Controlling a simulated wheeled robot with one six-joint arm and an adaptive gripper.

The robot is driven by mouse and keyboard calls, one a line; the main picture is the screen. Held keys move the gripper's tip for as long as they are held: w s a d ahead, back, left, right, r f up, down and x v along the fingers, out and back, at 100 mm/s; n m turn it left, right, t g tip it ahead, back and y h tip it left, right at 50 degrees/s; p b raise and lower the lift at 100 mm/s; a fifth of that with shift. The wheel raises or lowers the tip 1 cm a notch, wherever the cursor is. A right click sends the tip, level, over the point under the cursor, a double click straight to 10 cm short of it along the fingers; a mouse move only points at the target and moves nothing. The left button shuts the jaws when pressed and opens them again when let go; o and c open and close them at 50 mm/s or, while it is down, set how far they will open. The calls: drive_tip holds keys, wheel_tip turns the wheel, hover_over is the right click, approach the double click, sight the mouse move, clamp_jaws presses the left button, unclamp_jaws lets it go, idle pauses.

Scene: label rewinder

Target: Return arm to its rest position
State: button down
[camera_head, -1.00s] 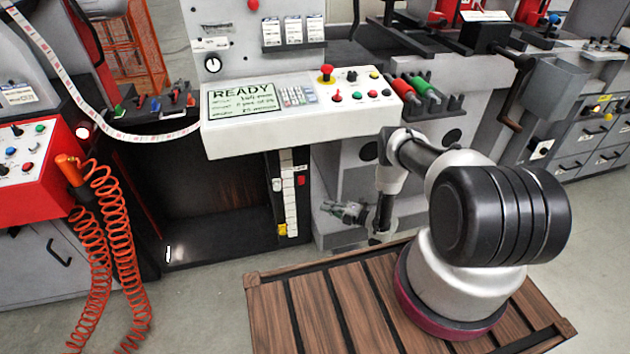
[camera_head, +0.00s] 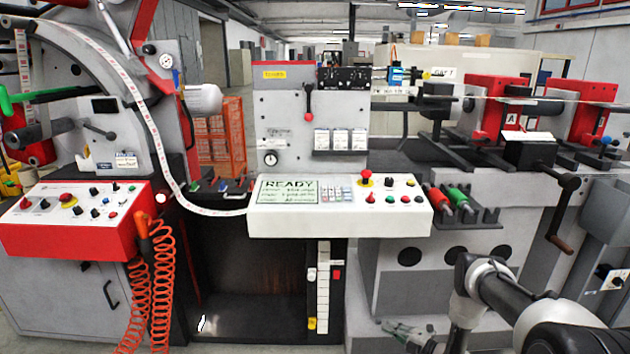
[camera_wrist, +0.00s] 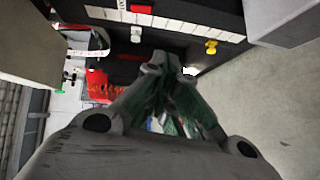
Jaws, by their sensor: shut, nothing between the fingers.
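My gripper (camera_head: 392,328) shows low in the head view, right of center, in front of the grey machine cabinet. Its fingers point left. In the wrist view my gripper's fingertips (camera_wrist: 158,66) meet, and nothing is held between them. My arm folds at the lower right of the head view, partly cut off by the frame's bottom edge. The gripper is apart from the white control panel (camera_head: 340,222), which is above and to its left. The panel's screen reads READY.
A red control box (camera_head: 75,235) stands at the left, with orange coiled hoses (camera_head: 150,290) beside it. A black crank (camera_head: 563,215) sticks out at the right. Red and green rollers (camera_head: 455,197) sit beside the panel. Grey floor (camera_wrist: 265,95) is open in the wrist view.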

drive_tip(key=s+d+f+m+g+h, duration=0.3)
drive_tip(key=s+f+m, duration=0.1)
drive_tip(key=f, duration=0.3)
drive_tip(key=s+d+f+m+g+h, duration=0.2)
drive_tip(key=s+f+m+g+h, duration=0.15)
drive_tip(key=f, duration=0.25)
drive_tip(key=s+d+r+m+g+h, duration=0.3)
drive_tip(key=d+r+m+g+h, duration=0.2)
drive_tip(key=d+r+m, duration=0.5)
drive_tip(key=s+d+r+m+g+h, duration=0.1)
drive_tip(key=s+d+r+m+g, duration=0.2)
drive_tip(key=r, duration=1.6)
drive_tip(key=s+r+m+h, duration=0.1)
drive_tip(key=s+r+m, duration=0.3)
drive_tip(key=r, duration=1.4)
drive_tip(key=s+a+r+t, duration=0.2)
drive_tip(key=s+r, duration=0.4)
drive_tip(key=r, duration=0.4)
drive_tip(key=s+a+r+m+t+y, duration=0.1)
drive_tip(key=s+a+r+t, duration=0.1)
drive_tip(key=s+a+r, duration=0.2)
drive_tip(key=s+a+r+t, duration=0.3)
drive_tip(key=s+r, duration=0.6)
drive_tip(key=r, duration=0.9)
drive_tip(key=shift+s+a+y, duration=0.2)
drive_tip(key=shift+s+y, duration=0.1)
drive_tip(key=shift+y, duration=0.05)
